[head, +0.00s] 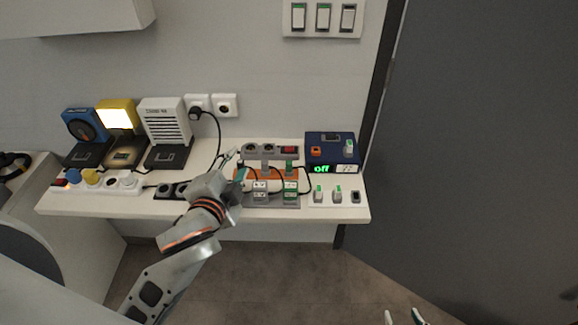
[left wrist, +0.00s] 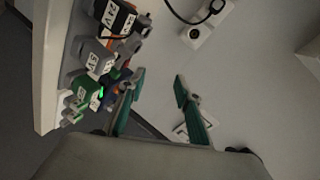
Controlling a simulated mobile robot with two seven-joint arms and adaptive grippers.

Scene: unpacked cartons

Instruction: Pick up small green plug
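Two small green-topped plugs, one (head: 318,191) and another (head: 338,191), stand in a white holder at the front right of the shelf. Another small green plug (head: 288,167) stands on the orange strip, and one more (head: 348,146) is on the blue box. A larger green adapter (head: 290,190) sits in front of the strip; a green adapter (left wrist: 82,96) also shows in the left wrist view. My left gripper (head: 233,162) is left of the orange strip; its fingers (left wrist: 160,95) are apart and empty. My right gripper (head: 403,317) is low at the bottom edge, fingertips apart.
The blue box (head: 322,141) with a lit display stands at the back right. Grey adapters (head: 260,190), black cables and a grey socket strip (head: 271,150) crowd the middle. Lamps and a white speaker-like box (head: 165,121) stand at the left. A dark door panel (head: 480,140) is at the right.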

